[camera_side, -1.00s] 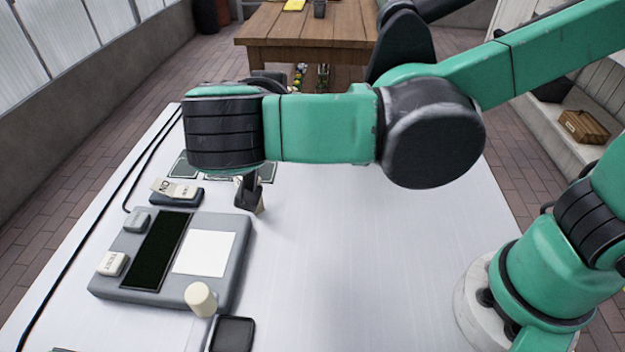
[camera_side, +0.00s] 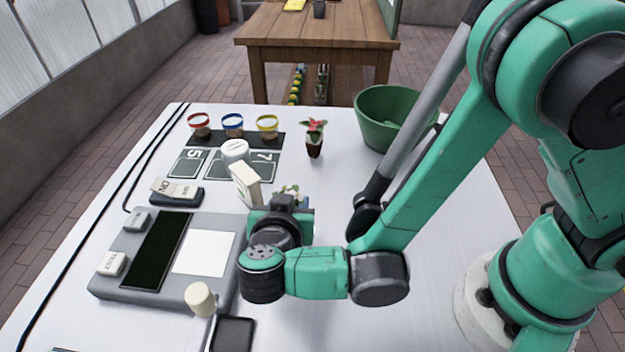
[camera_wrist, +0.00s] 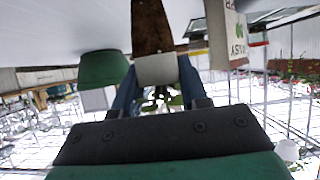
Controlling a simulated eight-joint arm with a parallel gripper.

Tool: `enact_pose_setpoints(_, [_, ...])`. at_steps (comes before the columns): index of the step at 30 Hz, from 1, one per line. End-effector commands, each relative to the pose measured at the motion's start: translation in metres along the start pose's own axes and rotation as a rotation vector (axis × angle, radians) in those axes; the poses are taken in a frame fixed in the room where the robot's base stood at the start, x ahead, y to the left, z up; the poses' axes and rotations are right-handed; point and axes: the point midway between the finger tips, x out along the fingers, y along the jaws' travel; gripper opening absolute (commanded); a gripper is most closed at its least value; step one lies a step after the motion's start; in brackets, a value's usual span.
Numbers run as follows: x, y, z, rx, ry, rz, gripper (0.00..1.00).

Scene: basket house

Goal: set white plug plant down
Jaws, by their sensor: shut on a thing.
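My gripper (camera_side: 282,204) is low over the middle of the white table, right of the grey board. In the wrist view, the gripper (camera_wrist: 156,75) is shut on the white plug plant, whose brown root plug (camera_wrist: 152,25) sticks out past the fingers. Green leaves show between the fingers. In the side view, pale and green leaves of the white plug plant (camera_side: 290,190) show just behind the gripper; its plug is hidden there. I cannot tell whether the plug touches the table.
A white carton (camera_side: 245,186) stands close left of the gripper. A red-flowered plug plant (camera_side: 314,138) and a green pot (camera_side: 388,118) stand farther back. The grey board (camera_side: 120,272) lies left. The table's right side is clear.

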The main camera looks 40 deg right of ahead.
Motion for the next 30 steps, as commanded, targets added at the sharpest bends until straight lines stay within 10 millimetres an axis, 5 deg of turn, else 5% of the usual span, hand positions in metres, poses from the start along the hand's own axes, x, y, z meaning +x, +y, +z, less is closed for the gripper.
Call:
enact_pose_setpoints(11, [0.006,0.0,0.011,0.0,0.0,0.0,0.0])
enact_pose_setpoints(12, [0.006,0.0,0.011,0.0,0.0,0.0,0.5])
enact_pose_setpoints(15, [0.006,0.0,0.011,0.0,0.0,0.0,0.7])
enact_pose_setpoints(24, [0.004,0.0,0.01,0.0,0.0,-0.001,0.7])
enact_pose_setpoints(30, [-0.025,0.0,0.011,-0.003,0.0,-0.005,0.7])
